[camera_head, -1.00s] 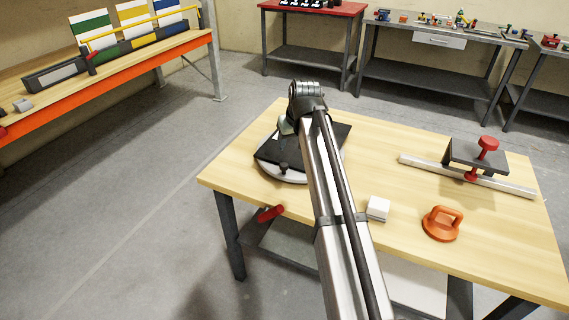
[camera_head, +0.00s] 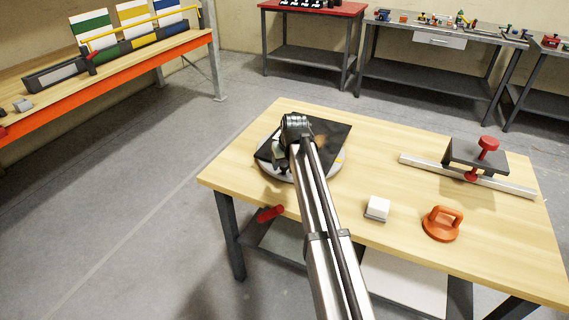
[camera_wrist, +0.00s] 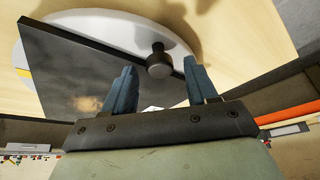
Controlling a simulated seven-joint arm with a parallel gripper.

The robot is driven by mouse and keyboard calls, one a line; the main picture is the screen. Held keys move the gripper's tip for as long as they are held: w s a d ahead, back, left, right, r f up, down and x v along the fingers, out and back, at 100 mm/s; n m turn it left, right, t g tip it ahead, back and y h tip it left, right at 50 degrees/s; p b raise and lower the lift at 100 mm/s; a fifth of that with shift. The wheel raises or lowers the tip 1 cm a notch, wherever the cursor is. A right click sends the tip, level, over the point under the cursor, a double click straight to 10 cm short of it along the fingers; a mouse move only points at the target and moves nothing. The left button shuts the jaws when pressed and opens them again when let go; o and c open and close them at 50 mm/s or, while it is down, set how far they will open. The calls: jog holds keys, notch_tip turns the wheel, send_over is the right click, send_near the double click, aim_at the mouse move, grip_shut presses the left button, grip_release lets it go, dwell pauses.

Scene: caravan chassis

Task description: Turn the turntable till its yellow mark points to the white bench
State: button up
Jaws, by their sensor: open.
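The turntable is a white disc (camera_head: 325,171) carrying a black square plate (camera_head: 330,132), on the wooden table. Its yellow mark (camera_head: 340,157) shows at the disc's right edge in the head view. In the wrist view the mark (camera_wrist: 23,72) is at the far left, beside the plate (camera_wrist: 85,68). A dark knob (camera_wrist: 159,62) stands near the plate's edge. My gripper (camera_wrist: 160,75) is open, and the knob appears between its fingertips; contact cannot be told. In the head view my gripper (camera_head: 279,158) is over the turntable, partly hidden by my arm. No bench is plainly white.
A white block (camera_head: 377,208), an orange suction handle (camera_head: 442,223) and a metal rail (camera_head: 510,187) with a red-knobbed clamp lie on the table's right side. An orange-edged bench (camera_head: 140,62) is at left. A red-topped bench (camera_head: 345,8) and grey bench (camera_head: 390,60) stand behind.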

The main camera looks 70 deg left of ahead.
jog(key=shift+a+f, duration=0.15)
jog(key=shift+f, duration=0.25)
grip_shut()
dwell(0.4)
